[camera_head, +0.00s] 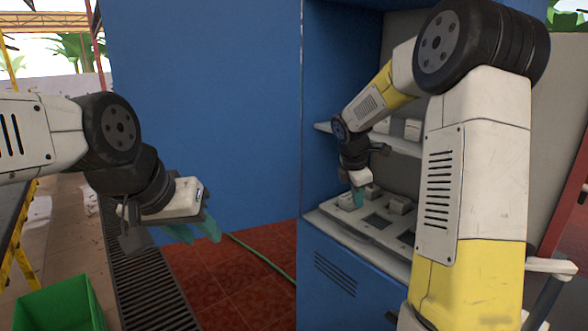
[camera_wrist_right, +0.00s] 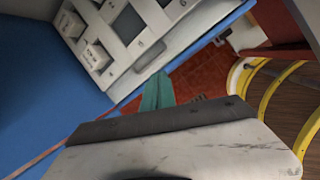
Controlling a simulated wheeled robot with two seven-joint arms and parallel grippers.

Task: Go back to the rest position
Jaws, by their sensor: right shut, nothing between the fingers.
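My right gripper (camera_head: 358,198) reaches into the blue cabinet, above a light panel (camera_head: 350,229) with dark openings and white blocks. Its teal fingers are shut with nothing between them. In the right wrist view its fingers (camera_wrist_right: 157,92) point past the panel's edge, with the numbered panel (camera_wrist_right: 140,62) at upper left. My left gripper (camera_head: 204,236) hangs at the left in front of the blue wall, its two teal fingers apart and empty.
A shelf (camera_head: 398,144) with white blocks lies above the panel, near my right arm. The cabinet side (camera_head: 330,110) stands left of my right gripper. A green bin (camera_head: 55,308) is at lower left. A green hose (camera_head: 262,255) crosses the red tile floor. Yellow hoops (camera_wrist_right: 262,88) show in the right wrist view.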

